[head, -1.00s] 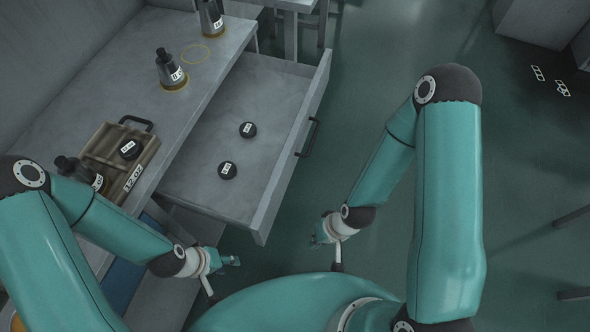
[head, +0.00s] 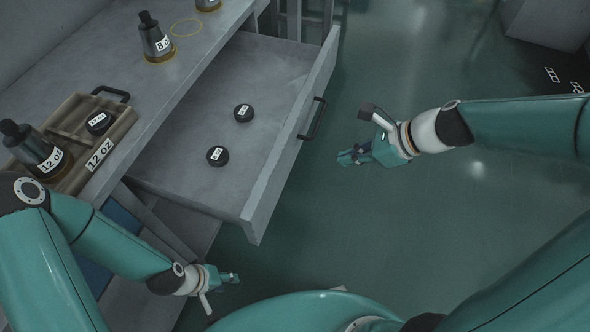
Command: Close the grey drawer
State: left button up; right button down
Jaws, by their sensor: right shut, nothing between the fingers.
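The grey drawer (head: 262,190) is pulled out from the grey bench, with a dark bar handle (head: 312,119) on its front. Two black round pieces with white labels lie inside it, one further back (head: 243,113) and one nearer (head: 217,156). My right gripper (head: 345,158) is shut and empty, out in front of the drawer, to the right of and a little below the handle, apart from it. My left gripper (head: 236,278) hangs below the drawer's near corner, touching nothing; its fingers are too small to judge.
On the bench top (head: 150,105) stand a dark bottle labelled 8 oz (head: 154,38), a bottle labelled 12 oz (head: 34,150) and a brown tray (head: 118,128) holding a black round piece. Open green floor (head: 400,215) lies to the right of the drawer.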

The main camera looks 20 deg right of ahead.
jog(key=b, duration=0.4)
send_near(288, 161)
jog(key=shift+m, duration=0.4)
jog(key=shift+x, duration=3)
